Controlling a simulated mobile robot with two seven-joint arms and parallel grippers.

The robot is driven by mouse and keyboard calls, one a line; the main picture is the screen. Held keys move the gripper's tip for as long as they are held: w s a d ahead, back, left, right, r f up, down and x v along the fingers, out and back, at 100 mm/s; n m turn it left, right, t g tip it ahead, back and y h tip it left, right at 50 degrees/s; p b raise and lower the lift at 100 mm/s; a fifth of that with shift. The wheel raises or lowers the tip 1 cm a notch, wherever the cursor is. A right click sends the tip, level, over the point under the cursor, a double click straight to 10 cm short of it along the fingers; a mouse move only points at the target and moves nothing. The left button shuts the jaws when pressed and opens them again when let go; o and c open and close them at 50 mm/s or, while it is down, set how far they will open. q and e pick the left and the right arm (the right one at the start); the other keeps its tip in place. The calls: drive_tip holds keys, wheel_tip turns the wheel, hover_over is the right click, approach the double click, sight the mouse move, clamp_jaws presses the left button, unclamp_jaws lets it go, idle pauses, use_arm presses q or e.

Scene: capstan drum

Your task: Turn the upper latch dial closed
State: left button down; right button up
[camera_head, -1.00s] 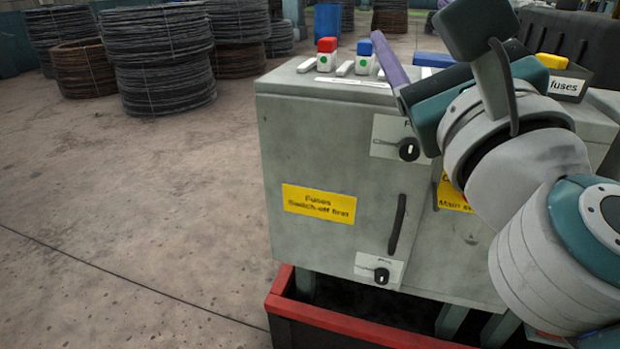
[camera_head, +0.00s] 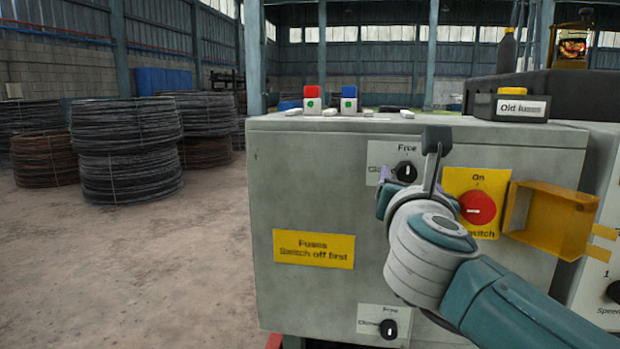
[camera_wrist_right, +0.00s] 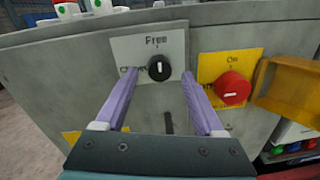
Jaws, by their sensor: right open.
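The upper latch dial (camera_head: 405,172) is a black round knob on a white plate near the top of the grey cabinet door (camera_head: 300,205). Its plate reads "Free" above and a partly hidden word at left. In the right wrist view the dial (camera_wrist_right: 160,68) lies ahead, between and beyond the fingertips; its white mark stands near upright. My right gripper (camera_wrist_right: 158,115) is open, with two purple fingers apart and empty. In the head view the right gripper (camera_head: 398,193) is just below the dial, partly hidden by my wrist. My left gripper is not in view.
A lower latch dial (camera_head: 388,329) sits near the door's bottom. A red switch (camera_head: 477,208) on a yellow plate and an open amber cover (camera_head: 548,218) stand right of the upper dial. Fuses and an "Old fuses" box (camera_head: 510,106) are on the cabinet top.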

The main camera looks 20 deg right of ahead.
drive_tip(key=shift+x, duration=0.8)
clamp_jaws()
